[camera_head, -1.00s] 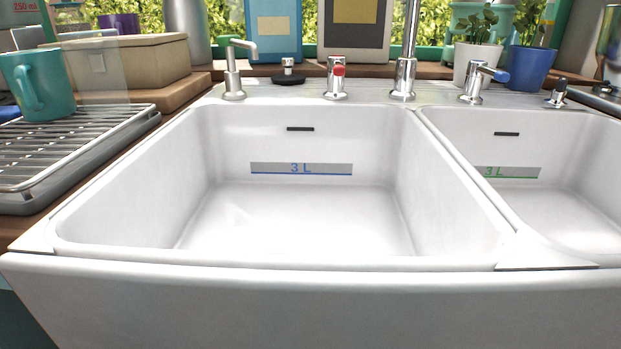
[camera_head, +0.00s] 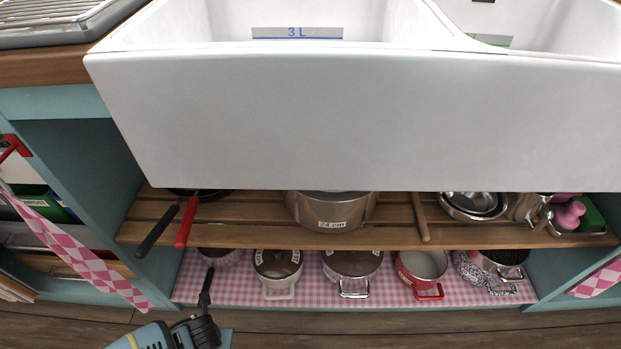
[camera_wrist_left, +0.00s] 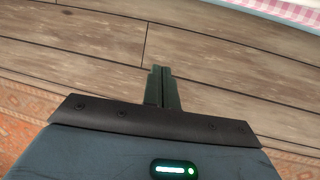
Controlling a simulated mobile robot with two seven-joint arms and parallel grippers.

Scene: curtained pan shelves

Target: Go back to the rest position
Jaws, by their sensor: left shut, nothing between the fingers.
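My left gripper (camera_head: 206,286) is at the bottom left of the head view, low in front of the bottom shelf. Its fingers point up toward the pots and overlap the shelf's front edge in the picture. In the left wrist view my left gripper (camera_wrist_left: 161,72) has its two fingers together, with nothing between them, above the wooden floor (camera_wrist_left: 220,60). My right gripper is not in view.
The white sink (camera_head: 370,115) overhangs the shelves. The slatted shelf (camera_head: 260,222) holds a 24 cm pot (camera_head: 331,210) and pans with black and red handles (camera_head: 187,222). Lidded pots (camera_head: 352,264) and a red pot (camera_head: 423,266) stand on the checked bottom shelf (camera_head: 390,291).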

